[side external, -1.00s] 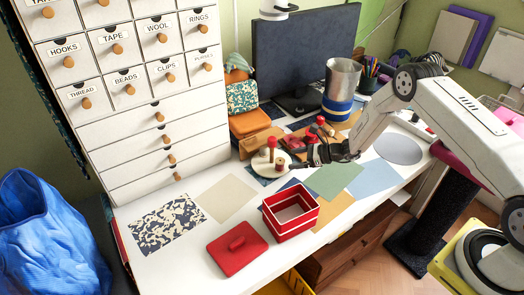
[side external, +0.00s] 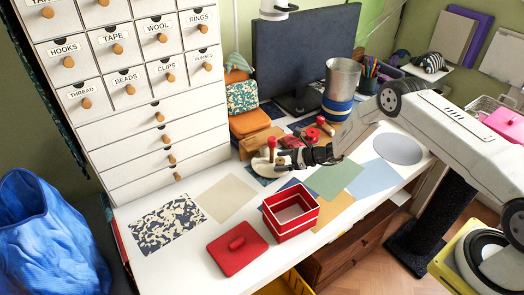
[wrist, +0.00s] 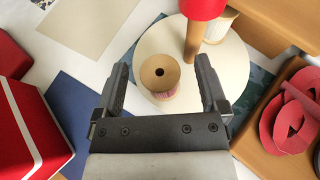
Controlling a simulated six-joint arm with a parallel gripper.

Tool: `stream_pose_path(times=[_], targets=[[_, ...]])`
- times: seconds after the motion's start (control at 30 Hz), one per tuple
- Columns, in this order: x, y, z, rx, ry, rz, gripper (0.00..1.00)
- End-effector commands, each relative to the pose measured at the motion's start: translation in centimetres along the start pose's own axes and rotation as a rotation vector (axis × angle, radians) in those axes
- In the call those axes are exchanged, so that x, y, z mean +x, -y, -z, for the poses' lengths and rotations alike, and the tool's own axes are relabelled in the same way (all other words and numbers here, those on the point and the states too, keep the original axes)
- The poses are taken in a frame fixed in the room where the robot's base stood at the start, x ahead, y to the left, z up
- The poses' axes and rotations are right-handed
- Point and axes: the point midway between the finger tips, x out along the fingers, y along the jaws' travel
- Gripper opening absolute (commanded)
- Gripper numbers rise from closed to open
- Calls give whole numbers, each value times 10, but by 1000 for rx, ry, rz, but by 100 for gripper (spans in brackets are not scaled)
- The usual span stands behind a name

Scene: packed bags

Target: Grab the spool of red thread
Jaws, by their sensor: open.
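A small wooden-ended spool (wrist: 160,78) stands near the edge of a round white stand (wrist: 228,84) in the wrist view. A sliver of pinkish-red thread shows below its top; most of the winding is hidden by the steep view. My gripper (wrist: 160,68) is open, with one finger on each side of the spool and a gap to each. In the side view my gripper (side external: 291,160) is low at the right of the round stand (side external: 262,168), and I cannot make out the spool there.
A red-topped post (wrist: 193,38) rises from the stand just right of the spool, with a pale spool (wrist: 219,25) behind it. Red flat loops (wrist: 292,122) lie on a wooden tray at right. An open red box (side external: 291,212) and its lid (side external: 237,249) sit nearer the front.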

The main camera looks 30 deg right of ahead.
Motion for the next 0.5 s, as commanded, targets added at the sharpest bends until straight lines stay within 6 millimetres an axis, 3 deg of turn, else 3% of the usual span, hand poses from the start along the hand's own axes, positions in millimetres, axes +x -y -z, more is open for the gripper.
stream_pose_path(times=[0.27, 0.5], targets=[[0, 0, 0, 0, 0, 0, 92], [0, 0, 0, 0, 0, 0, 19]])
